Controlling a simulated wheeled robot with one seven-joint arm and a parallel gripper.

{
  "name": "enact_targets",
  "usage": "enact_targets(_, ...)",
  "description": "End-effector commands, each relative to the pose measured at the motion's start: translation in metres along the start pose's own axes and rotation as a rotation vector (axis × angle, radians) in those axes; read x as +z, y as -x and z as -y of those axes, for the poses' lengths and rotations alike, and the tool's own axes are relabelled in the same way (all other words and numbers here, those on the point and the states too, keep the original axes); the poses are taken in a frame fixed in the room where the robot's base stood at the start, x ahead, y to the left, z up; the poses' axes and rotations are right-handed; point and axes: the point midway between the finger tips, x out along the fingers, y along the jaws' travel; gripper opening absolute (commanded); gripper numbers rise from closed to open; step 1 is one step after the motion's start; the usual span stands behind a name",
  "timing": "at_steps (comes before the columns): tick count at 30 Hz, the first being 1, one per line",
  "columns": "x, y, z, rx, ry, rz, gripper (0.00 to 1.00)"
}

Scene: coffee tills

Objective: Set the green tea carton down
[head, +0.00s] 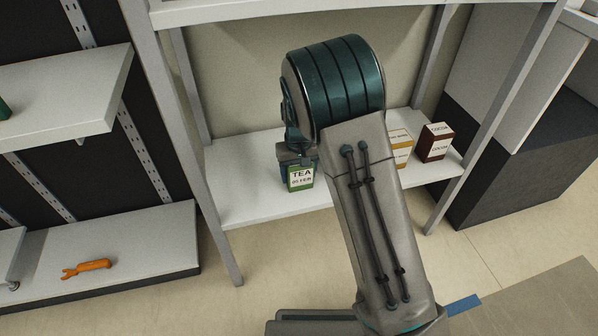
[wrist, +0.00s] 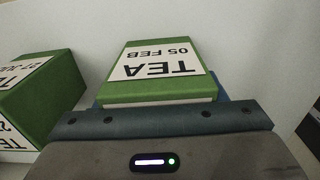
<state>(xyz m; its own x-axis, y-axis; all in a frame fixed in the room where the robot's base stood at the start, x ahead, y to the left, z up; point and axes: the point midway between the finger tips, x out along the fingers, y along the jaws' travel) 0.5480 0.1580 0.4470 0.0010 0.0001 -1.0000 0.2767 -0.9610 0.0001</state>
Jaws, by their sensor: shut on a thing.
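The green tea carton (head: 300,178) is upright at the white shelf board (head: 255,209) in the head view. Its front label reads TEA, and in the wrist view the held carton (wrist: 152,88) reads TEA 05 FEB. My gripper (head: 296,158) is shut on it from behind and above. Whether the carton's base touches the board or hangs just above it, I cannot tell. A second green tea carton (wrist: 38,100), dated 27 JUL, stands at the left in the wrist view. My arm probably hides it in the head view.
A yellow-and-white carton (head: 400,148) and a brown cocoa carton (head: 434,143) stand on the same board, right of my arm. Shelf posts (head: 205,200) frame it. The board's front left is bare. An orange object (head: 87,268) lies on the lower left shelf.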

Motion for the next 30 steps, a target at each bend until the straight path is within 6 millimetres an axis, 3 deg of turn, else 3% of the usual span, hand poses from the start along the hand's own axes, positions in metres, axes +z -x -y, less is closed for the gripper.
enact_targets(1, 0.000, -0.001, 0.000, 0.000, 0.000, 0.001, 0.69)
enact_targets(3, 0.000, -0.001, 0.000, 0.000, 0.000, 0.001, 0.85)
enact_targets(14, 0.000, 0.003, 0.000, 0.000, 0.000, 0.000, 0.85)
enact_targets(30, 0.000, 0.077, 0.000, 0.000, -0.001, 0.000, 0.85)
